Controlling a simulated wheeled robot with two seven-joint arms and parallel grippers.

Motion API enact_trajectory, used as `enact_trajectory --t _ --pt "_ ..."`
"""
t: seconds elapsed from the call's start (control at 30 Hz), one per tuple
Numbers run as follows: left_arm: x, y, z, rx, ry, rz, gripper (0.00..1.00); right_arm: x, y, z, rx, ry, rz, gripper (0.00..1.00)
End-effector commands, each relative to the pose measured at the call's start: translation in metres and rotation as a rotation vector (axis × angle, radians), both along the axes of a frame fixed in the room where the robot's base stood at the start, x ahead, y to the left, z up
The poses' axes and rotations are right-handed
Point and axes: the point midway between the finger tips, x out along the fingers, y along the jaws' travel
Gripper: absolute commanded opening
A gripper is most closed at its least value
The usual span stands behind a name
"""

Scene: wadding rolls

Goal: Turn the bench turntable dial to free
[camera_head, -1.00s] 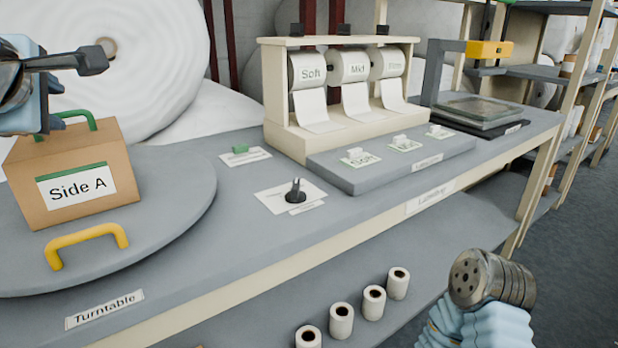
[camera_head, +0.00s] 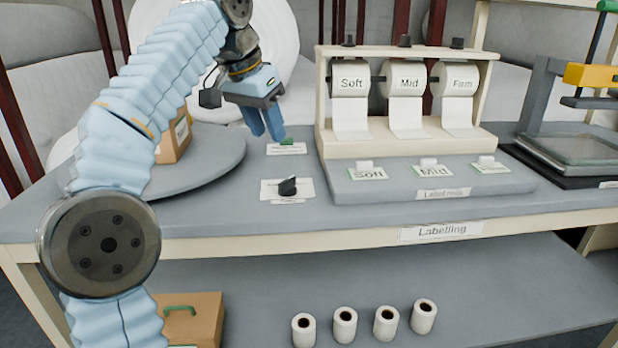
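The dial (camera_head: 288,186) is a small black knob on a white label plate on the bench top, right of the turntable. The plate's print is too small to read. The turntable (camera_head: 218,163) is a grey round disc at the left, partly hidden behind my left arm. A cardboard box (camera_head: 172,150) stands on it, mostly hidden by the arm. My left gripper (camera_head: 267,136) points down above the back of the bench, beyond the dial in the picture and apart from it. Its two blue fingers look close together; any gap is unclear. My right gripper is out of view.
A small green piece (camera_head: 287,142) on a white card lies behind the dial, near the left fingertips. A cream roll stand (camera_head: 325,140) and a grey label block (camera_head: 400,185) stand to the right. Several small white rolls (camera_head: 345,325) and another box (camera_head: 195,315) are on the lower shelf.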

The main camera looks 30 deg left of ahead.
Motion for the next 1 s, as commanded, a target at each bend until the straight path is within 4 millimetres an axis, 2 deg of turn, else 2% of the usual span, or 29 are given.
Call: enact_trajectory --t 0.27,0.5,0.7,1.0 --pt "0.02 -0.003 -0.056 0.001 0.003 0.0 0.39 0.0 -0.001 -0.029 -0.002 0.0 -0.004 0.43" --pt "0.039 -0.006 -0.101 0.001 0.001 0.001 0.39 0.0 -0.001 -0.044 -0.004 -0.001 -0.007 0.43" --pt "0.048 -0.007 -0.12 0.0 -0.001 0.002 0.39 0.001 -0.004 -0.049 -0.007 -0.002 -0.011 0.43" --pt "0.05 -0.007 -0.124 0.0 -0.002 0.002 0.39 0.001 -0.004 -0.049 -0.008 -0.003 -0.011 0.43"
